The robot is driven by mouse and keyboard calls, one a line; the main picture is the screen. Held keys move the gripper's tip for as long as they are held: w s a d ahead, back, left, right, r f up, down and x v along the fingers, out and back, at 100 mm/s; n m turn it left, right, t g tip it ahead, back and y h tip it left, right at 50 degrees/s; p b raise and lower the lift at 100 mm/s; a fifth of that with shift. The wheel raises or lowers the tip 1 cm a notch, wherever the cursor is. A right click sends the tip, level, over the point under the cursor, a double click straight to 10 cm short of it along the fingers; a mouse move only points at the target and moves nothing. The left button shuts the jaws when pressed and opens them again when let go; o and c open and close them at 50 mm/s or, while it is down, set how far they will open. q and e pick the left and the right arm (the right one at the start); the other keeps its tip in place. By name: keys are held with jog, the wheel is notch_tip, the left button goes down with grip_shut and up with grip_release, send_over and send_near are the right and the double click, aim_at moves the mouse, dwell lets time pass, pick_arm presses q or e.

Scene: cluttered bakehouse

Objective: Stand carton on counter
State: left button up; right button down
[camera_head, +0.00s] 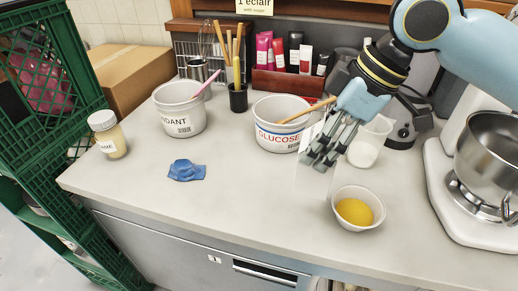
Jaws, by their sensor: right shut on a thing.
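My right gripper (322,160) comes in from the upper right and points down over the counter (240,200). Its fingers are shut on a pale, whitish carton (315,185). The carton hangs below and behind the fingers and looks roughly upright. It blends with the pale counter, and the fingers hide its upper part. I cannot tell whether its base touches the counter. My left gripper is not in view.
A white bowl with yellow contents (356,212) stands close right of the carton. The glucose tub (278,125) and a white jug (370,142) are behind. A blue cloth (187,170) lies left. A mixer (480,190) stands right. The front middle counter is clear.

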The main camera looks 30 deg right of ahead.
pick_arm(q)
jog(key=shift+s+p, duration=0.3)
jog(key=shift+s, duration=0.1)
pick_arm(e)
jog(key=w+a+f, duration=0.3)
jog(key=w+f, duration=0.6)
jog(key=shift+w+a+f, duration=0.25)
jog(key=shift+f, duration=0.15)
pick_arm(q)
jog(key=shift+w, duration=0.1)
pick_arm(e)
jog(key=shift+f, duration=0.1)
jog(key=shift+c, duration=2)
grip_release()
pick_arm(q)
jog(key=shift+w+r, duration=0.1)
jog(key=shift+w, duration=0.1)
pick_arm(e)
jog(key=v, duration=1.2)
